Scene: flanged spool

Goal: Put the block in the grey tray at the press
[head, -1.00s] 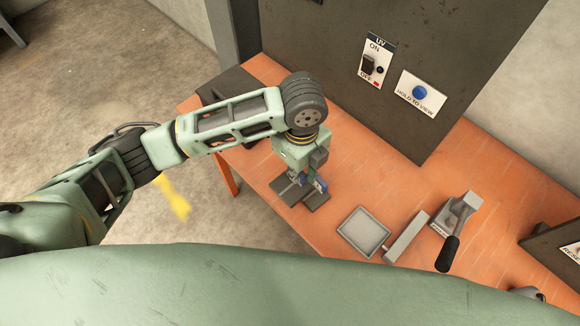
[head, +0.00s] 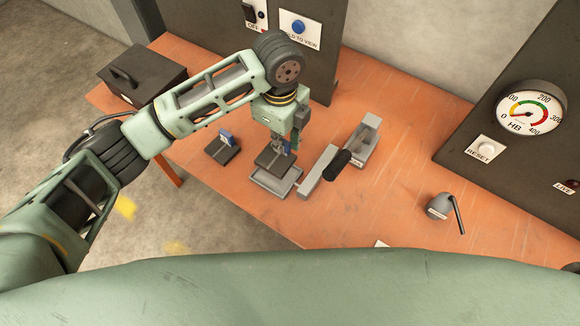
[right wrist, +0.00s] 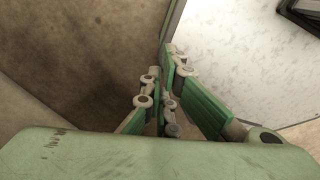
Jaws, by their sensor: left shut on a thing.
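My left gripper (head: 281,146) is over the grey tray (head: 285,189), shut on a dark grey block (head: 269,160). The block overlaps the far part of the tray in the head view. I cannot tell whether it touches the tray floor. The tray is shallow and square, on the orange table. My right gripper (right wrist: 163,85) shows only in the right wrist view, with green-padded fingers and nothing seen between them. I cannot tell how far it is open.
A dark stand with a blue part (head: 224,148) is left of the tray. A dark box (head: 142,75), gauge panel (head: 530,112) and small grey lever unit (head: 441,206) are further out.

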